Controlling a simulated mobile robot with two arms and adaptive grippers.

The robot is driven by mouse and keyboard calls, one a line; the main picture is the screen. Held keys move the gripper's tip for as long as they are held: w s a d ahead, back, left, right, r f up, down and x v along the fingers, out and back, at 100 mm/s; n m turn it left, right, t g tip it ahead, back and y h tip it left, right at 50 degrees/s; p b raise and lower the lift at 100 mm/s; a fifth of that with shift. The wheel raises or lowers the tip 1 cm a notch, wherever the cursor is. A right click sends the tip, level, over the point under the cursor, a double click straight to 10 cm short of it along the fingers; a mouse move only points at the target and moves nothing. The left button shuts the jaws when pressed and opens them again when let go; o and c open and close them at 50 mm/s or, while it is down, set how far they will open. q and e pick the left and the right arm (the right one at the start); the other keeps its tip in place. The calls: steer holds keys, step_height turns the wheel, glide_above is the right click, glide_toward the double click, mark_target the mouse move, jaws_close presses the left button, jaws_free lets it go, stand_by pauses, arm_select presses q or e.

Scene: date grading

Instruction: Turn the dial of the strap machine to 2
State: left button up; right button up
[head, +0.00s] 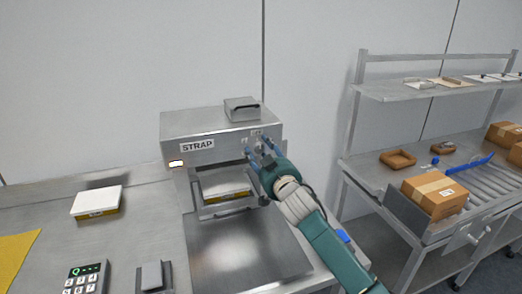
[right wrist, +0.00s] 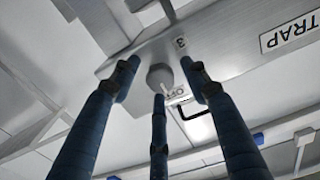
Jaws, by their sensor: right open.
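The strap machine (head: 215,124) is a grey metal box with a STRAP label at the back of the bench. Its dial is mostly hidden by my fingers in the head view. In the right wrist view the round grey dial (right wrist: 159,75) sits between my three blue fingers, with a pale pointer mark. A printed 3 shows above it and small, partly hidden lettering below. My right gripper (head: 260,155) is open, its fingertips around the dial; I cannot tell whether they touch it. My left gripper is not in view.
A white-and-yellow box (head: 226,190) sits in the machine's opening. A grey block (head: 242,109) stands on top. Another such box (head: 97,203) and a keypad device (head: 86,279) are on the bench at left. A roller rack with cartons (head: 434,194) stands at right.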

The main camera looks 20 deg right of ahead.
steer(key=shift+f, duration=0.1)
steer(key=shift+c, duration=1.1)
steer(key=c, duration=0.9)
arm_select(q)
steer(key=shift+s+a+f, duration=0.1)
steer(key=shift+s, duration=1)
